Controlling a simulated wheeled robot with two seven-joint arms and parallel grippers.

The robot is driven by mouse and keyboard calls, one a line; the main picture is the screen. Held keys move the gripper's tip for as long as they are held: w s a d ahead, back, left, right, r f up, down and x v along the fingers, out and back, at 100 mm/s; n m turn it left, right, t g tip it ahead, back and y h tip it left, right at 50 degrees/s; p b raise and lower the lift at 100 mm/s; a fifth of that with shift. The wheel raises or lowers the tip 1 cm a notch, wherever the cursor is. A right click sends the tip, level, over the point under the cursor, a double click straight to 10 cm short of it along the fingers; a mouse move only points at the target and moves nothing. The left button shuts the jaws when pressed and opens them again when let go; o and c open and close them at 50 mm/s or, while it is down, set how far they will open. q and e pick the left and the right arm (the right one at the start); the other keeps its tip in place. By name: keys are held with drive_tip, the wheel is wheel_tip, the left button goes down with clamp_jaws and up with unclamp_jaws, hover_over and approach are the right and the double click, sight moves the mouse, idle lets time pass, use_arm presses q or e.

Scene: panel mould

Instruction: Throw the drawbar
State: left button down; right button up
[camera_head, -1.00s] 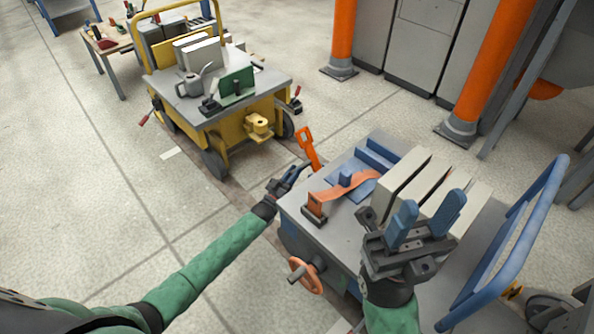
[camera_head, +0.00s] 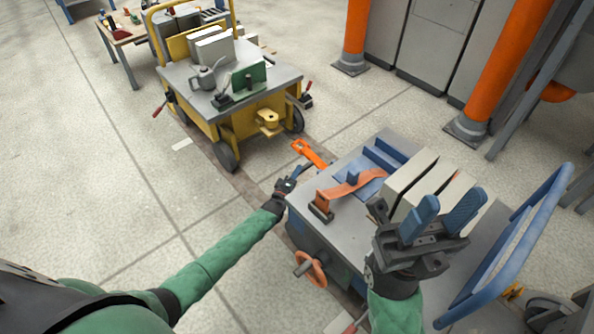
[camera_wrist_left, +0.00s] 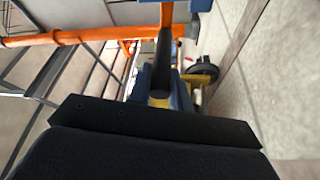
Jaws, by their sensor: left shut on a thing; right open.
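The orange drawbar (camera_head: 310,153) sticks out from the far front edge of the blue-railed cart (camera_head: 300,222), leaning toward the yellow cart. Its free end is apart from the yellow hitch (camera_head: 268,120) on the yellow cart (camera_head: 232,125). My left gripper (camera_head: 303,170) is shut on the drawbar. In the left wrist view, a dark section of the bar (camera_wrist_left: 162,62) lies between its fingers, with orange beyond (camera_wrist_left: 166,14). The bar's lower end is hidden. My right gripper (camera_head: 445,217) is open and empty above the near cart's load.
Cream panels (camera_head: 408,180) and an orange strap (camera_head: 350,185) are on the near cart. An orange handwheel (camera_head: 313,268) is on its side. Orange posts (camera_head: 505,70) and grey cabinets stand at the back. Floor between the carts is clear.

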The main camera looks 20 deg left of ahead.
use_arm(q)
drive_tip(key=shift+f+n+g, duration=0.3)
drive_tip(key=shift+f+n, duration=0.2)
drive_tip(key=shift+n, duration=0.1)
drive_tip(key=c, duration=1.3)
unclamp_jaws()
drive_tip(key=shift+f, duration=0.1)
drive_tip(key=shift+s, duration=0.1)
